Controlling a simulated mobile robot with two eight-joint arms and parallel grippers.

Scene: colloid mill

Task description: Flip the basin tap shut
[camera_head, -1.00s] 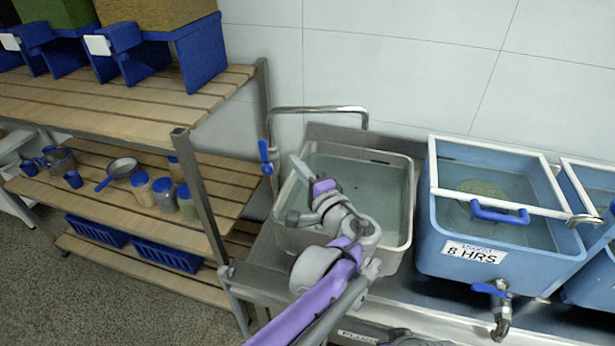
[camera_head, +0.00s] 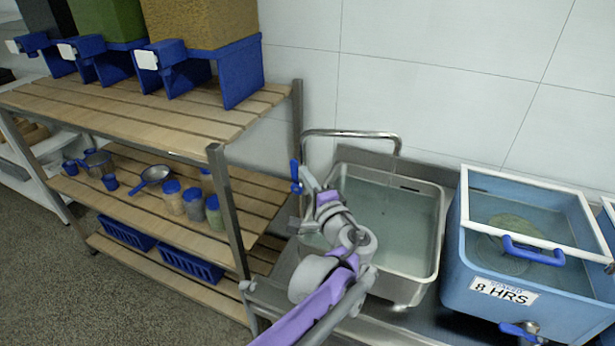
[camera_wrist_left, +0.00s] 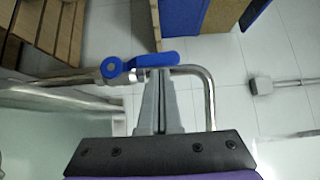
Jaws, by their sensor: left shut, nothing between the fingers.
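The basin tap is a bent steel pipe (camera_head: 350,133) rising at the left of the steel basin (camera_head: 428,240), with its spout over the basin. Its blue lever (camera_head: 296,176) points up and down in the head view. In the left wrist view the blue lever (camera_wrist_left: 152,59) crosses just ahead of my fingertips, with its pivot on the steel valve to the left. My left gripper (camera_head: 307,172) is shut and empty, its tips right beside the lever; I cannot tell whether they touch. It also shows in the left wrist view (camera_wrist_left: 160,75). My right gripper is out of view.
A wooden-slat shelf (camera_head: 130,110) with blue-based bins, jars and scoops stands left of the basin, its post close to my left arm. A blue tank (camera_head: 510,295) marked 8 HRS stands right of the basin. The tiled wall (camera_head: 450,70) is behind.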

